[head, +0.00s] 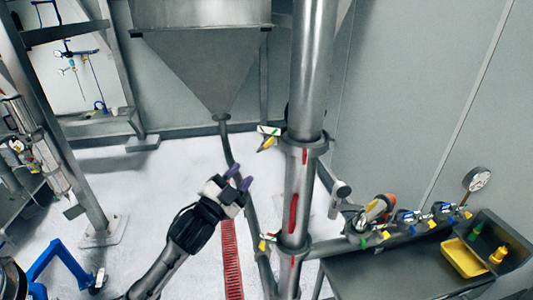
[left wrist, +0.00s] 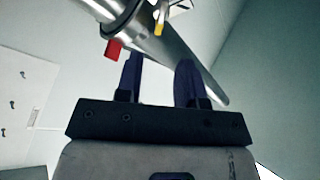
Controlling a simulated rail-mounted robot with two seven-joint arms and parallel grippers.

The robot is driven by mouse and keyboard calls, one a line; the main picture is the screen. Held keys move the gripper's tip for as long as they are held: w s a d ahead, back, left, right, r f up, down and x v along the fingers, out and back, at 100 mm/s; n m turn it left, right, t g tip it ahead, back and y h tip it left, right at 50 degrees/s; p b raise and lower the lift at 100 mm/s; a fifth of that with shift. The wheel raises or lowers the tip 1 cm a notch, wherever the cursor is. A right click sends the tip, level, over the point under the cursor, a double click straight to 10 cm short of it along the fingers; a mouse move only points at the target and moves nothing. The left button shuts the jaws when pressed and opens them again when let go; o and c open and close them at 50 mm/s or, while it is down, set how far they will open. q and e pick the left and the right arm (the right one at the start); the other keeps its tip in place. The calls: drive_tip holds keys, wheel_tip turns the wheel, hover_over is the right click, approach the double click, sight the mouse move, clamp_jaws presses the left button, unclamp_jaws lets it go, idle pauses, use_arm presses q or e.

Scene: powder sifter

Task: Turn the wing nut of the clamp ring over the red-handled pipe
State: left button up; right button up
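A vertical steel pipe (head: 311,70) carries an upper clamp ring (head: 305,145) and a lower clamp ring (head: 293,246). The upper wing nut (head: 268,137), with white and yellow parts, sticks out left of the upper ring. A smaller lower wing nut (head: 266,242) sits left of the lower ring. Red marks (head: 293,212) show on the pipe between the rings; I cannot tell whether they are a handle. My left gripper (head: 239,178) is open and empty, left of the pipe. In the left wrist view, a ring with a red tab (left wrist: 114,49) and yellow part (left wrist: 159,28) lies beyond its fingers.
A steel hopper (head: 205,65) with a thin outlet pipe stands behind. A red floor grate (head: 231,260) lies below my left gripper. The floor at left is partly clear.

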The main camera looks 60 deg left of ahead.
sight(263, 147)
use_arm(q)
drive_tip(key=p+x, duration=0.2)
drive_tip(key=x, duration=0.8)
drive_tip(key=shift+a+r, duration=0.15)
drive_tip(key=shift+x, duration=0.9)
use_arm(e)
drive_tip(key=shift+r, duration=0.6)
use_arm(q)
clamp_jaws()
